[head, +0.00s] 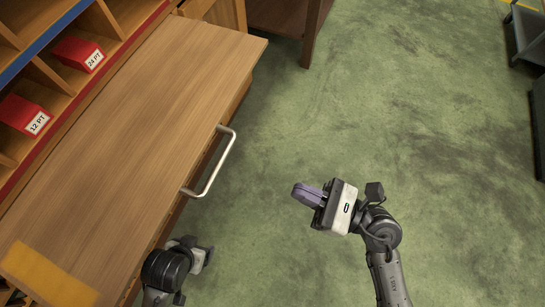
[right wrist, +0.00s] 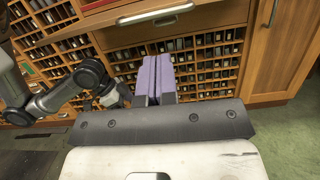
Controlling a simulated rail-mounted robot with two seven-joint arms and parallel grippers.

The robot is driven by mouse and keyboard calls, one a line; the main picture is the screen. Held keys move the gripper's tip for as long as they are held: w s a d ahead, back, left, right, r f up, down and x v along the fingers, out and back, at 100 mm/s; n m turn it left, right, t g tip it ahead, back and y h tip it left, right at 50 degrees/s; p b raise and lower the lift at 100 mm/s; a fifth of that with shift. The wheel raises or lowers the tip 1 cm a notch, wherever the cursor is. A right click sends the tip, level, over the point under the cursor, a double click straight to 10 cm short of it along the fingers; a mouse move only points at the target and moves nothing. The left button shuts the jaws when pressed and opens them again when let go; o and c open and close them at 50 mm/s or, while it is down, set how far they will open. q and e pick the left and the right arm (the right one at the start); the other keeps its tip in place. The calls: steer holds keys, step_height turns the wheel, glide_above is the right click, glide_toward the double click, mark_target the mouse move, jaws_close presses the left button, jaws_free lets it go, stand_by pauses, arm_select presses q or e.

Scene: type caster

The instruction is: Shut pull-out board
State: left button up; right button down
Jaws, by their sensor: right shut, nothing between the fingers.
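The pull-out board (head: 140,110) is a flat wooden surface that stands out from the cabinet in the head view. A pale metal bar handle (head: 214,163) is fixed at its right edge; the handle also shows at the top of the right wrist view (right wrist: 155,15). My right gripper (head: 307,194) is shut and empty, its purple fingers apart from the handle, to its right over the floor. In the right wrist view its fingers (right wrist: 156,76) point toward the cabinet below the handle. My left gripper (head: 204,254) is near the board's lower right edge; its fingers are not clear.
Red boxes labelled 24 PT (head: 78,53) and 12 PT (head: 23,115) sit in the shelf compartments at left. A yellow-orange strip (head: 45,275) lies on the board's near end. Below the handle is a rack of small compartments (right wrist: 205,60). The green floor (head: 400,110) is clear.

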steer(key=p+x, duration=0.2)
steer(key=x, duration=1.1)
steer(key=shift+a+f+n, duration=0.3)
steer(key=shift+a+f, duration=0.05)
steer(key=shift+a, duration=0.1)
steer(key=shift+p, duration=0.3)
